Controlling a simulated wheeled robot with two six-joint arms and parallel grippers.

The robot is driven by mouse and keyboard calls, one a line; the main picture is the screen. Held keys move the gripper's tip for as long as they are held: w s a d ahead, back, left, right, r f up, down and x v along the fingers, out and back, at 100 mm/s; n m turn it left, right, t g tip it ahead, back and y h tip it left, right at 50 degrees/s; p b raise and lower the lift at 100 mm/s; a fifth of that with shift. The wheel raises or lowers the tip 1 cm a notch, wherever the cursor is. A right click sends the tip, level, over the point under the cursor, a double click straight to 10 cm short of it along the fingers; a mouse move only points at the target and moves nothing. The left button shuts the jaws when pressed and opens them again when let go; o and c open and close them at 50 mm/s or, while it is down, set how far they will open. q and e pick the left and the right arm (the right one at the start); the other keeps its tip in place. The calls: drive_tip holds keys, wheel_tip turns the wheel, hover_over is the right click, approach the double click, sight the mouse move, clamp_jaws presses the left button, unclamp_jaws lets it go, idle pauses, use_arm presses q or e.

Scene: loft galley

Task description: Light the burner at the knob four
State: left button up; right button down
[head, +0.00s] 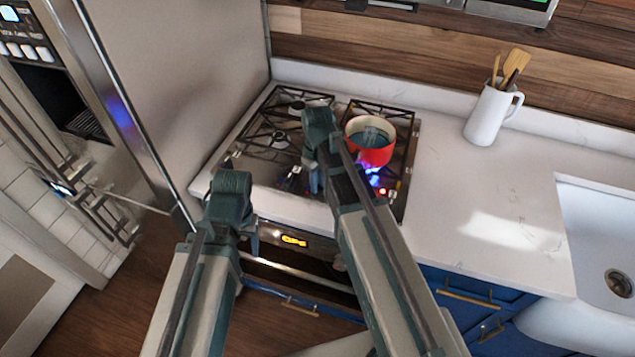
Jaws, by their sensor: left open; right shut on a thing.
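The gas cooktop (246,158) is set into the white counter, with dark grates and small knobs (296,171) along its front. A red pot (372,152) with dark liquid stands on the front right grate. A blue flame (374,179) shows under it. My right gripper (315,184) reaches down at the front of the cooktop, among the knobs. It is shut on what appears to be a knob, mostly hidden by the gripper and wrist. Which knob it is, I cannot tell. My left gripper (228,163) is open, in front of the cooktop's left side.
A white jug (492,112) with wooden utensils stands at the back right of the counter. A white sink (592,222) is at the right. A steel fridge (190,80) borders the left. The counter between cooktop and sink is clear. An oven with a lit display (293,241) is below.

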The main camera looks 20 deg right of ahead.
drive_tip(key=shift+m, duration=0.3)
idle(0.4)
drive_tip(key=c, duration=0.8)
unclamp_jaws()
drive_tip(key=shift+r, duration=0.15)
wheel_tip(320, 180, up, 14)
drive_tip(key=p, duration=1.3)
drive_tip(key=shift+f+p, duration=0.25)
drive_tip(key=shift+p, duration=0.15)
